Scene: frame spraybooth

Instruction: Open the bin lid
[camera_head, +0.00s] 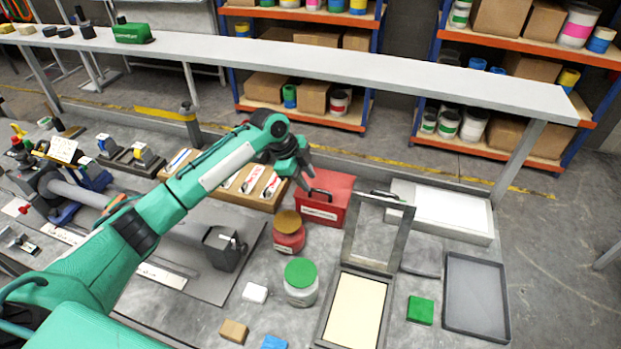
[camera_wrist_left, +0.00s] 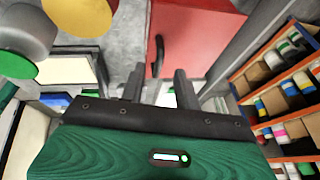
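The red bin (camera_head: 322,213) stands on the grey worktop near the middle of the head view. Its red lid (camera_head: 338,184) is down and has a dark handle. My left gripper (camera_head: 305,183) is at the bin's left side, close to the handle. In the left wrist view, the gripper (camera_wrist_left: 158,80) has its two fingers apart. The black handle (camera_wrist_left: 157,52) shows just beyond and between the fingertips, against the red lid (camera_wrist_left: 195,35). I cannot tell whether a finger touches it. My right gripper is in neither view.
A jar with a yellow-brown lid (camera_head: 289,232) stands just left of the bin. A green-lidded jar (camera_head: 300,283) is nearer. An upright grey frame (camera_head: 378,233) stands close on the bin's right. A long white shelf (camera_head: 400,75) runs behind.

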